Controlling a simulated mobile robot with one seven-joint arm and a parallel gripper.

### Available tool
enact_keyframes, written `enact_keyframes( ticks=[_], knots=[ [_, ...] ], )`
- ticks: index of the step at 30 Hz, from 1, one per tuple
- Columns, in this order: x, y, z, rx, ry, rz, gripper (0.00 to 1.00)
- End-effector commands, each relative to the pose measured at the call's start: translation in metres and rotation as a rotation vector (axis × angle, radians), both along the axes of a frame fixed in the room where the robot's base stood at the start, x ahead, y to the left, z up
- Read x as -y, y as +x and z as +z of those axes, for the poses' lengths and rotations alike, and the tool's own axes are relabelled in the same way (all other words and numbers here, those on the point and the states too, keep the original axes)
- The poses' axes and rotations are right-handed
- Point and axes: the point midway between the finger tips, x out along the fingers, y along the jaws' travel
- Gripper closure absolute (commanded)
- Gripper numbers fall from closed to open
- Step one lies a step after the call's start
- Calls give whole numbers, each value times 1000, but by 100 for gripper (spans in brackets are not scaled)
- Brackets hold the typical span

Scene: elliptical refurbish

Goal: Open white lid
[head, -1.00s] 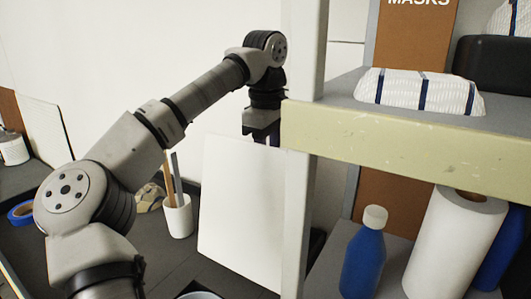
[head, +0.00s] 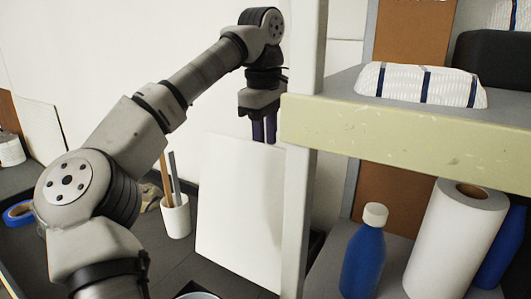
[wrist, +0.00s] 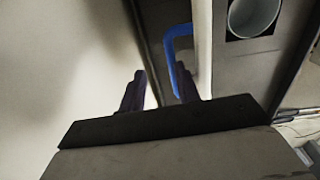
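The white lid (head: 240,205) shows as a flat white panel standing nearly upright, leaning slightly, beside the shelf post. In the wrist view a broad pale surface fills the left side; I cannot tell for certain that it is the lid. My gripper (head: 264,130) points down at the lid's top right edge, with its fingertips partly hidden there. In the wrist view the two dark fingers of my gripper (wrist: 160,84) are apart, with nothing clearly held between them. I cannot tell whether a finger touches the lid.
A pale shelf post (head: 302,190) and shelf edge (head: 400,132) stand close right of my gripper. A blue bottle (head: 362,262) and paper towel roll (head: 452,240) are below the shelf. A white cup (head: 175,217) with sticks stands left of the lid. A blue curved piece (wrist: 170,55) lies beyond the fingers.

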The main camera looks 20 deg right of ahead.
Motion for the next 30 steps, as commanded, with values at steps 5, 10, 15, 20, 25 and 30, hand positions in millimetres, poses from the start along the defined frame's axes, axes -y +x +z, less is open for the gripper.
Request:
enact_keyframes(
  ticks=[5,10,15,20,25,30],
  knots=[
    [-1,-2,28,1,2,0,67],
    [-2,-3,37,0,2,0,67],
    [-3,-3,37,-2,2,-1,67],
    [-3,-3,37,-2,3,-1,67],
    [-1,-4,35,-6,-8,-1,67],
    [25,-14,23,-78,-175,7,67]
  ],
)
